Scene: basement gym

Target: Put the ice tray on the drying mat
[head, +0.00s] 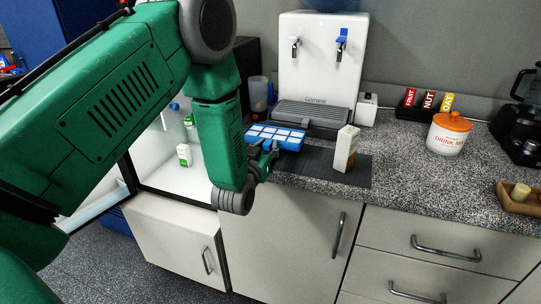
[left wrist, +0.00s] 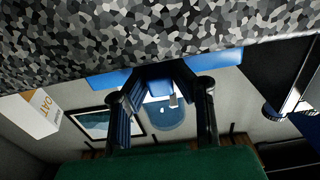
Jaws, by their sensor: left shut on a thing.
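The ice tray (head: 275,137) is blue with pale square compartments and looks roughly level over the left part of the drying mat. My left gripper (head: 264,162) is shut on its near edge. In the left wrist view, the fingers (left wrist: 163,100) close on the blue tray (left wrist: 218,59), which shows edge-on. The drying mat (head: 312,163) is a dark flat sheet on the speckled counter, partly hidden by tray and arm. I cannot tell whether the tray touches the mat. My right gripper is out of view.
A white-and-tan carton (head: 344,149) stands on the mat right of the tray. A water dispenser (head: 322,62) with a grey drip tray (head: 311,113) stands behind. An open fridge (head: 160,165) is at left. An orange-lidded jar (head: 449,133) stands farther right; counter between is clear.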

